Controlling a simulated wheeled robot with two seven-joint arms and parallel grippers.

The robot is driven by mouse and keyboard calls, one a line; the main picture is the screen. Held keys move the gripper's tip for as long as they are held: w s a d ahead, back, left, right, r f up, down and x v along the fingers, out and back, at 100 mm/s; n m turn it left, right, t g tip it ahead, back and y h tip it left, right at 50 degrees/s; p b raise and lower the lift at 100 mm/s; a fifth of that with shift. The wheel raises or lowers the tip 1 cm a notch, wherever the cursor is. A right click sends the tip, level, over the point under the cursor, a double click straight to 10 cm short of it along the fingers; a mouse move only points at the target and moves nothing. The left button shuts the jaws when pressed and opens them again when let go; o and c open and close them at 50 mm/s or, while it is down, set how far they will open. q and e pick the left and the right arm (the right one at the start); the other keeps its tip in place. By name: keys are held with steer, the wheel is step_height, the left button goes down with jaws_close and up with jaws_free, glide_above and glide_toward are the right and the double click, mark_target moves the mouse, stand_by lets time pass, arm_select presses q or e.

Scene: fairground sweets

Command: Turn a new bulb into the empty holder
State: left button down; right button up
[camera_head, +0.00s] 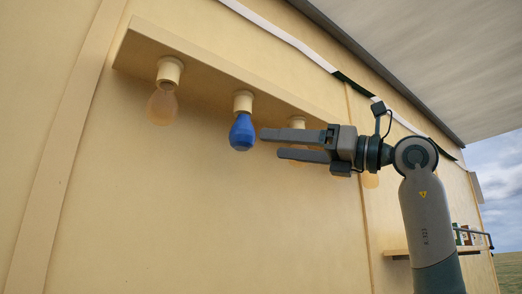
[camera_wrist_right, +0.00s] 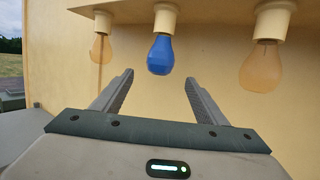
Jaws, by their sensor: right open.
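A blue bulb (camera_head: 242,132) hangs straight down from its cream holder (camera_head: 243,101), with its neck at the holder's mouth. How far it is turned in cannot be told. My right gripper (camera_head: 272,144) is open and empty, with its fingers pointing at the bulb from the right in the head view. In the right wrist view the blue bulb (camera_wrist_right: 160,55) hangs ahead of the gap between the open fingertips (camera_wrist_right: 160,77), apart from both. No empty holder shows. My left gripper is not in view.
The holders hang from a cream board (camera_head: 210,75) on the wall. An amber bulb (camera_head: 162,104) hangs left of the blue one; another, with its holder (camera_head: 297,123), is partly hidden behind my right gripper. A shelf (camera_head: 398,252) with small items is at lower right. The wall below is clear.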

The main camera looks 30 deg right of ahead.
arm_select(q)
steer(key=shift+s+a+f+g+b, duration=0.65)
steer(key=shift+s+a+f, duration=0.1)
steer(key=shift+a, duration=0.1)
arm_select(e)
steer(key=v, duration=0.7)
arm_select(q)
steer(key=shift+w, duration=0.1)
arm_select(e)
steer(key=shift+f, duration=0.1)
